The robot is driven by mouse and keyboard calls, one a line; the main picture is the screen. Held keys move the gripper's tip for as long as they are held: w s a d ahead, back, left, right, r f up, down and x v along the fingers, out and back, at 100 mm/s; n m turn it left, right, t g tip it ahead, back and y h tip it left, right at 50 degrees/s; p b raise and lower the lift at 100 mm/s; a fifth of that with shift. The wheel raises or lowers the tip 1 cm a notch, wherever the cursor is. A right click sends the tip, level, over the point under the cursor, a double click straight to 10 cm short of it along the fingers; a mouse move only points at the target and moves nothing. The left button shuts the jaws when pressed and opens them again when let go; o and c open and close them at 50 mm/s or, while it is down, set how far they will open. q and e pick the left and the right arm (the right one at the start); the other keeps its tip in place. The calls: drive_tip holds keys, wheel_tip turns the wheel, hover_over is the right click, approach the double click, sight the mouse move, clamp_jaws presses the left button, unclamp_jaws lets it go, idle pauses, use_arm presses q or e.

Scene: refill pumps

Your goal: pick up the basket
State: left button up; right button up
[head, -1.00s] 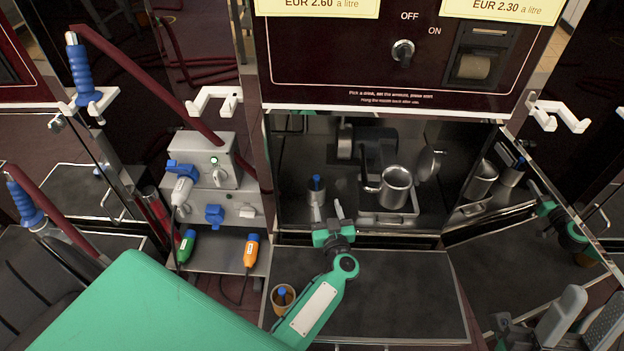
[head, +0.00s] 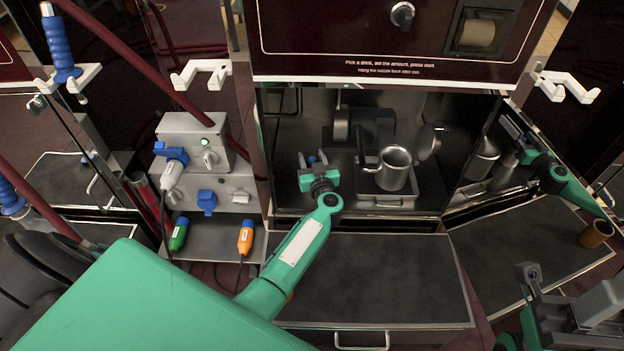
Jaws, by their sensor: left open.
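My left gripper (head: 312,167) reaches into the lit bay of the machine, its fingers open and pointing at the back wall. A steel mug (head: 395,170) stands to the right on a metal drip tray (head: 400,200).
A dark shelf (head: 390,265) below the bay is mostly clear. At left are a grey socket box (head: 195,140) with blue plugs, and green (head: 179,234) and orange (head: 246,236) connectors. White hooks (head: 202,72) flank the machine. The mirror-like panel at right reflects my arm.

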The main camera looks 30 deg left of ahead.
use_arm(q)
drive_tip(key=shift+x, duration=1)
drive_tip(key=shift+c, duration=0.3)
drive_tip(key=c, duration=0.8)
